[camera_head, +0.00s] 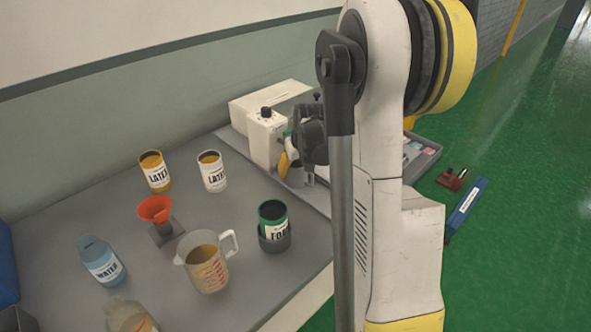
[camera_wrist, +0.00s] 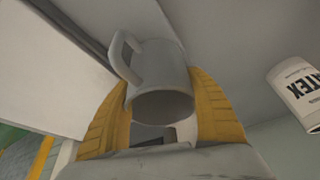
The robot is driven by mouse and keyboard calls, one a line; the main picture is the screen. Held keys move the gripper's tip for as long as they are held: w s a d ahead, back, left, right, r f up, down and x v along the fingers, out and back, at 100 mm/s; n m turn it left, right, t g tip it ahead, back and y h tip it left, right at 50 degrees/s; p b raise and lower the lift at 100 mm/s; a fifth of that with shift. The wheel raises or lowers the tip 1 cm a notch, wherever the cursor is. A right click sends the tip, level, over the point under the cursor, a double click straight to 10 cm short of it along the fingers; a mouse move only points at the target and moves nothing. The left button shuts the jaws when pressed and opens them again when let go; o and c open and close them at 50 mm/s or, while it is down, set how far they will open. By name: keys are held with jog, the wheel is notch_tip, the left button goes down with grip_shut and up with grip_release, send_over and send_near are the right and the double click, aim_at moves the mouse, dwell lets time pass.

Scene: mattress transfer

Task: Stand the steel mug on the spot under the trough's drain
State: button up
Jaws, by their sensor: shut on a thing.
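My gripper (camera_wrist: 160,86) is shut on the steel mug (camera_wrist: 163,58), with one yellow finger on either side. In the wrist view the mug's handle sticks out to the upper left, and its round end faces the camera. In the head view my gripper (camera_head: 308,140) is beside a white unit with a black knob (camera_head: 264,138) at the back of the bench. The arm partly covers it, and the mug is hard to make out there. I cannot make out the trough's drain or the spot under it.
Two LATEX cans (camera_head: 154,171) (camera_head: 212,172) stand left of the white unit; one shows in the wrist view (camera_wrist: 298,92). An orange funnel (camera_head: 154,209), measuring jug (camera_head: 207,262), green can (camera_head: 272,216) and WATER bottle (camera_head: 102,261) stand nearer. The wall runs behind the bench (camera_head: 60,205).

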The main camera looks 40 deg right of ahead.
jog(key=o, duration=1.3)
jog(key=v, duration=1.2)
jog(key=s+a+r+n+t, duration=0.1)
jog(key=s+a+r, duration=0.15)
jog(key=a, duration=0.45)
jog(key=s+a+r+n, duration=0.1)
jog(key=s+a, duration=0.2)
jog(key=a, duration=0.5)
jog(key=s+a, duration=0.3)
jog(key=a, duration=0.1)
jog(key=s+a+f+n+t+y, duration=0.1)
jog(key=s+a, duration=0.2)
jog(key=a, duration=0.1)
jog(key=s+a+t, duration=0.1)
jog(key=s+a, duration=0.2)
jog(key=a, duration=0.1)
jog(key=shift+s+a+f+n, duration=0.2)
jog(key=shift+s+n, duration=0.1)
jog(key=shift+s, duration=0.1)
